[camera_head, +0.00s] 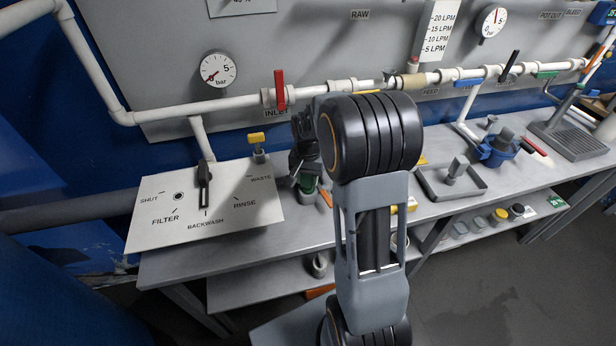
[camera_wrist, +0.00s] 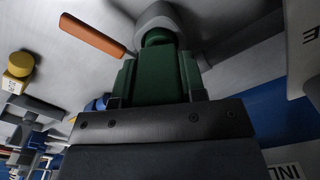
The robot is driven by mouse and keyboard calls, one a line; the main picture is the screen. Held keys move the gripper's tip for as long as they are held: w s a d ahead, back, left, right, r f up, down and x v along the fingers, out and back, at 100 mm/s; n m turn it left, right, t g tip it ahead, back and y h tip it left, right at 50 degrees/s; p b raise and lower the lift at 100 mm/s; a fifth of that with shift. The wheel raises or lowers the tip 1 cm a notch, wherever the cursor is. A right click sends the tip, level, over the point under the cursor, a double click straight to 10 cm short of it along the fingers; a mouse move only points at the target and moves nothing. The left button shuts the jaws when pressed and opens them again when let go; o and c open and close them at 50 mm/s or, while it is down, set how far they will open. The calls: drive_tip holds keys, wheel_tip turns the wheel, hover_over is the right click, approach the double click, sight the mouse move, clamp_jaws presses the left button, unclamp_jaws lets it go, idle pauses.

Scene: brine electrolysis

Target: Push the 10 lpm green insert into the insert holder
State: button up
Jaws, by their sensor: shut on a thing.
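The green insert (camera_wrist: 155,75) fills the middle of the wrist view, just past the dark jaw plate of my gripper (camera_wrist: 155,118). My gripper is shut on it. The insert's narrower far end meets a light grey rounded part (camera_wrist: 160,14), which looks like the insert holder; I cannot tell how deep the end sits in it. In the head view a bit of the green insert (camera_head: 307,183) shows below my dark gripper (camera_head: 304,150), over the bench. My arm hides much of that spot, and no 10 lpm marking is readable.
An orange-handled tool (camera_wrist: 92,35) lies close to the insert. A yellow-topped fitting (camera_head: 257,142) and the valve panel (camera_head: 150,205) stand to the left. The red inlet handle (camera_head: 280,90) and white pipe (camera_head: 215,104) run behind. A grey tray (camera_head: 480,186) lies right.

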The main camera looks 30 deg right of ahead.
drive_tip(key=shift+s+f+b, duration=0.1)
drive_tip(key=shift+f+b, duration=0.2)
drive_tip(key=shift+f, duration=0.3)
idle(1.1)
drive_tip(key=o, duration=1.1)
drive_tip(key=shift+r, duration=0.15)
wheel_tip(320, 180, up, 14)
drive_tip(key=shift+f, duration=0.2)
